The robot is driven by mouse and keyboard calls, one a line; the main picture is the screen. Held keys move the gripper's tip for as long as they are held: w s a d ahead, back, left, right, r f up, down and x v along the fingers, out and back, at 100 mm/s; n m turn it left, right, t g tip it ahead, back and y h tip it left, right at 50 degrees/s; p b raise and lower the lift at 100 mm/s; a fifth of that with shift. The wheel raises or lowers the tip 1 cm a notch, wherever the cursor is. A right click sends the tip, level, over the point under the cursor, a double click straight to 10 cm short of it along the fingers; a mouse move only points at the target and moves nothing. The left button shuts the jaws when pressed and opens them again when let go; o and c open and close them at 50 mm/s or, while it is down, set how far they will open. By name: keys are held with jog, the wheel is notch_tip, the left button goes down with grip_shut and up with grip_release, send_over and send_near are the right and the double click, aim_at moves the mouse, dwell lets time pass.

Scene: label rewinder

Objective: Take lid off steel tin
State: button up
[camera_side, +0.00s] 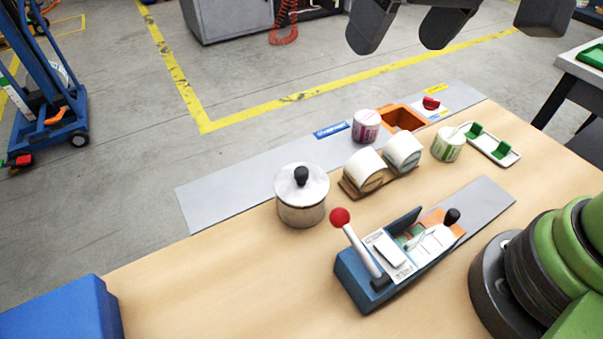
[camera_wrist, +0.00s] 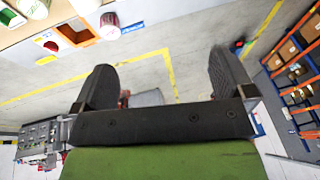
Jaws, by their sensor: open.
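The steel tin (camera_side: 301,207) stands upright on the wooden table, left of the middle in the side view. Its silver lid (camera_side: 301,184) with a black knob (camera_side: 301,175) sits on top of it. My gripper (camera_side: 402,40) is at the top of the side view, high and well apart from the tin, with its two dark fingers spread and nothing between them. In the wrist view my open gripper (camera_wrist: 165,85) shows against the floor. The tin cannot be made out with certainty in the wrist view.
A blue rewinder with a red-knobbed lever (camera_side: 375,260) stands right of the tin. Label rolls on a wooden holder (camera_side: 380,182), another roll (camera_side: 365,126), an orange bin (camera_side: 405,118) and a white tray (camera_side: 492,146) stand behind. A blue box (camera_side: 62,312) is at front left. Table between is clear.

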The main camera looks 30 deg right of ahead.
jog(key=w+a+f+n+g+h, duration=0.1)
jog(key=w+a+f+n+g, duration=0.15)
jog(key=a+f, duration=0.7)
send_over(303, 170)
jog(key=shift+t, duration=0.35)
jog(key=f, duration=0.5)
jog(key=shift+s, duration=0.35)
jog(key=f, duration=0.6)
jog(key=shift+w+a, duration=0.1)
jog(key=shift+w, duration=0.3)
jog(key=shift+r, duration=0.1)
grip_shut()
